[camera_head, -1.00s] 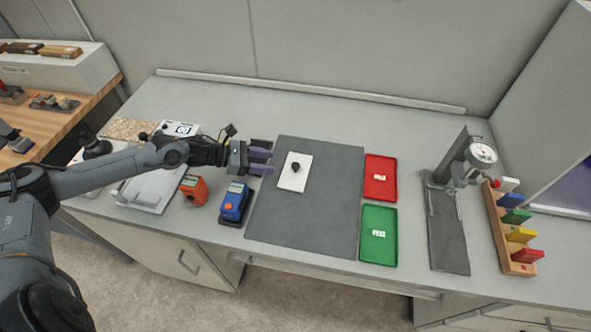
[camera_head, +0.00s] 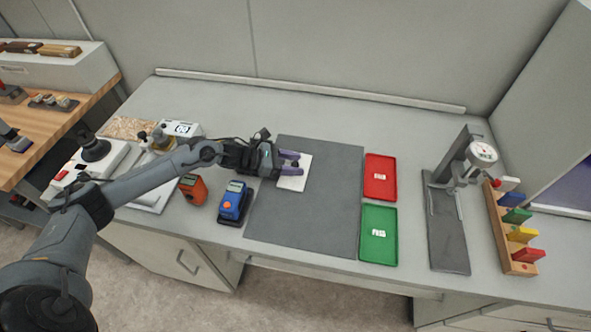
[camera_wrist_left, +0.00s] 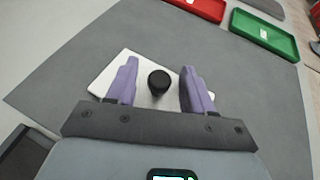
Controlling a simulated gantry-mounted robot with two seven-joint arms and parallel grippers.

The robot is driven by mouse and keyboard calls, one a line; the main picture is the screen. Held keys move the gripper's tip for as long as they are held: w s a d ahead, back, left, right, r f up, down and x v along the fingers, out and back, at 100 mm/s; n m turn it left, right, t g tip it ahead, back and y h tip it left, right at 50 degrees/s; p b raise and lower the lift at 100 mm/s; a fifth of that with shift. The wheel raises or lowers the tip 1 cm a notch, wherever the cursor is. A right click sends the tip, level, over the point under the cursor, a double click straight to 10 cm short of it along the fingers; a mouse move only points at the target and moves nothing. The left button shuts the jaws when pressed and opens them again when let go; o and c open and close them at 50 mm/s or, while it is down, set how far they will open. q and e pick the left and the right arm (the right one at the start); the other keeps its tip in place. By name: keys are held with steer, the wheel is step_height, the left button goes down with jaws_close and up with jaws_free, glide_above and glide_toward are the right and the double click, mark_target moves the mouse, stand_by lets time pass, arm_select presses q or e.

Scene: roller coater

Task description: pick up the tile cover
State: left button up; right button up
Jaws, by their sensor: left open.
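The tile cover is a white flat plate (camera_head: 294,184) with a black knob (camera_wrist_left: 159,81), lying on the dark grey mat (camera_head: 318,222). My left gripper (camera_head: 290,165) is above the plate in the head view, hiding the knob there. In the left wrist view my left gripper (camera_wrist_left: 158,85) is open, with one purple finger on each side of the knob and a gap to both. I cannot tell whether the fingertips touch the plate. My right gripper is not in view.
A red tray (camera_head: 380,177) and a green tray (camera_head: 379,235) lie right of the mat. A blue handheld device (camera_head: 234,202) and an orange one (camera_head: 193,189) stand left of it. A dial gauge stand (camera_head: 447,222) is further right. The mat's front is clear.

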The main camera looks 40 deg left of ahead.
arm_select(q)
steer(key=shift+w+d+f, duration=0.15)
steer(key=shift+w+d, duration=0.1)
jaws_close()
stand_by(0.4)
